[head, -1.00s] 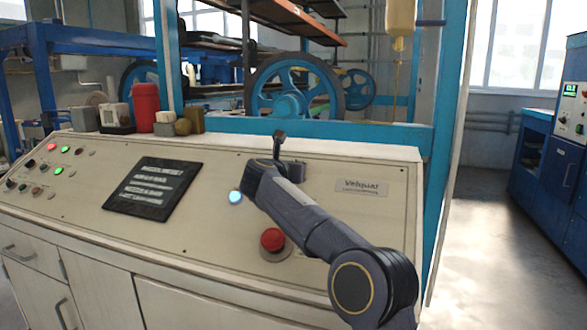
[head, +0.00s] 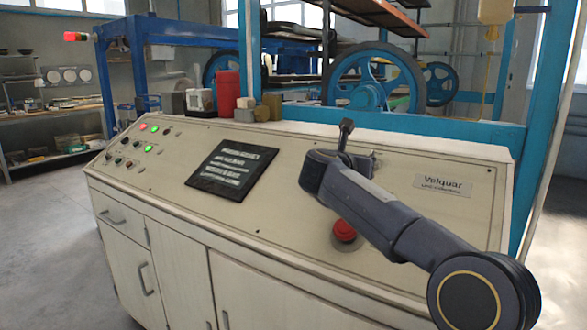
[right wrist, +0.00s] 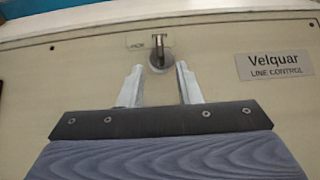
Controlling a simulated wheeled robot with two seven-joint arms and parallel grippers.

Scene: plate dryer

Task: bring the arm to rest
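My right arm reaches in from the lower right in the head view, over the sloping cream control panel (head: 290,255). In the right wrist view my right gripper (right wrist: 154,75) has its two fingers apart, with nothing held between them. A small metal switch lever (right wrist: 158,48) on a round base stands on the panel just beyond the fingertips, in line with the gap. Whether a finger touches it I cannot tell. In the head view my wrist hides most of the right gripper. My left gripper is in neither current view.
The panel carries a red mushroom button (head: 344,231) just beside my forearm, a dark text display (head: 233,169), several small lit buttons and a Velquar nameplate (head: 443,186). A red container (head: 228,94) stands on the top ledge. Blue framing with a wheel (head: 372,85) stands behind.

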